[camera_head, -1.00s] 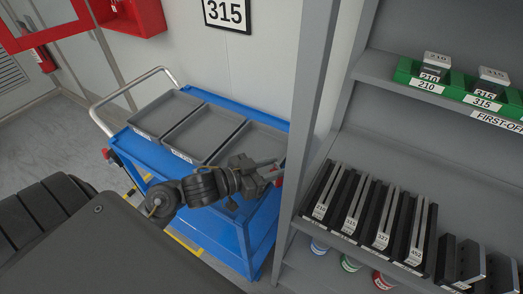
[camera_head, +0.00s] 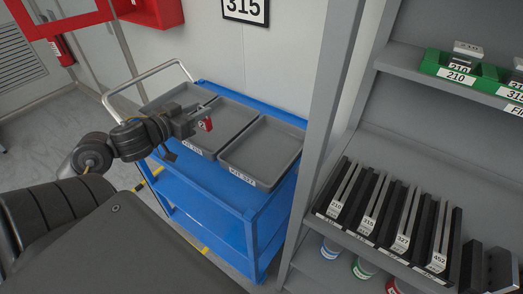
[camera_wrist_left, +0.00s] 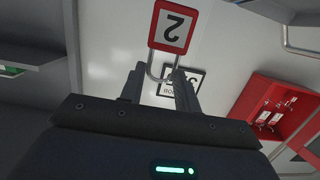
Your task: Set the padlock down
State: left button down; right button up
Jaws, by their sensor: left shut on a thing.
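A red padlock (camera_head: 206,125) hangs at the tip of my left gripper (camera_head: 201,113) in the head view. In the left wrist view the padlock (camera_wrist_left: 172,28) shows a white face with a dark "2", and its metal shackle is between the fingers of the gripper (camera_wrist_left: 158,80). The gripper is shut on the shackle. The padlock appears above the middle grey tray (camera_head: 232,110), apart from it; the exact height is hard to tell. The right grey tray (camera_head: 262,149) is empty. The left grey tray (camera_head: 160,101) is partly hidden by the arm. My right gripper is not in view.
The trays stand on a blue cart (camera_head: 218,196) with a metal handle. A grey shelf post (camera_head: 335,110) rises right of the cart. The shelf holds a green rack (camera_head: 474,79) and numbered upright slots (camera_head: 368,215). A red cabinet (camera_head: 148,12) is at the back.

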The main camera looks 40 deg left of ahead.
pick_arm(q)
jog(key=w+d+f+b, duration=0.1)
jog(key=w+d+f, duration=0.2)
jog(key=f, duration=0.1)
jog(key=w+d+f+b, duration=0.2)
jog(key=w+d+f, duration=0.1)
jog(key=f, duration=0.1)
jog(key=w+d+f+b, duration=0.2)
jog(key=w+d+f, duration=0.1)
jog(key=f, duration=0.1)
jog(key=shift+w+d+f, duration=0.2)
jog(key=shift+w+d, duration=0.05)
jog(key=shift+d, duration=0.1)
jog(key=shift+f, duration=0.15)
jog(key=shift+f, duration=0.15)
jog(key=c, duration=1)
grip_release()
